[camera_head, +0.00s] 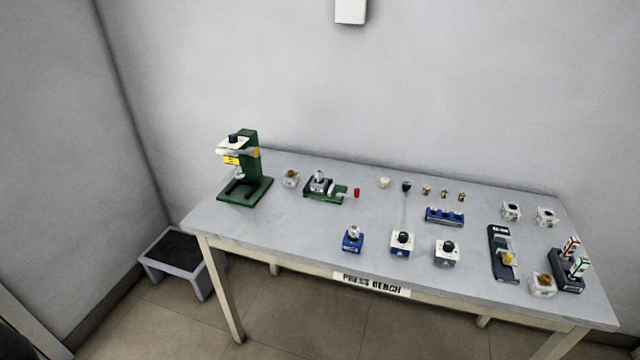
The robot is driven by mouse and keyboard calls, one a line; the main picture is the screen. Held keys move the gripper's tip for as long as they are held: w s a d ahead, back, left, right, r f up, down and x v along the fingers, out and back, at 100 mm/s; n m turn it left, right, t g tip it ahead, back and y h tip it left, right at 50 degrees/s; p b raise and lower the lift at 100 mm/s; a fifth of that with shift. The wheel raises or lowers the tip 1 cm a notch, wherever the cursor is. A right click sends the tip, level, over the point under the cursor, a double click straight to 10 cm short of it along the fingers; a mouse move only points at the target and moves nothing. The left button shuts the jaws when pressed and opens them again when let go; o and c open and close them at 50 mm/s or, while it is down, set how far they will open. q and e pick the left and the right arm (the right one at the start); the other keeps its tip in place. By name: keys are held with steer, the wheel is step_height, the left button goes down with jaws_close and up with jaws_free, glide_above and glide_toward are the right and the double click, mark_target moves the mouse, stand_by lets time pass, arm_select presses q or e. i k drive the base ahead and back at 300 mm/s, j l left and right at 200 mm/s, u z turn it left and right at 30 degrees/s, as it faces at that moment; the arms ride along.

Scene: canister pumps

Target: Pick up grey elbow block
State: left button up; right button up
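I cannot tell for sure which piece is the grey elbow block; the parts on the bench are small in this view. Two small pale grey blocks with dark openings stand at the right rear of the bench, a left one (511,210) and a right one (546,217). Another pale block with a brownish top (290,179) sits at the left rear, beside the green press. A pale block with a brass-coloured part (543,285) is at the right front. Neither of my grippers is in view.
The grey bench (290,225) has a clear left front. A green press (246,180) stands at its left, with a green vise (325,188) beside it. Blue-based and white blocks, a blue rack (444,216) and a dark holder (502,254) occupy the rest. A step stool (180,262) stands left.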

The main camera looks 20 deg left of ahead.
mark_target(315, 187)
steer(key=i+j+z, duration=0.1)
steer(key=j+z, duration=0.25)
steer(key=j, duration=0.15)
steer(key=j+z, duration=0.75)
steer(key=j, duration=0.25)
steer(key=k, duration=0.05)
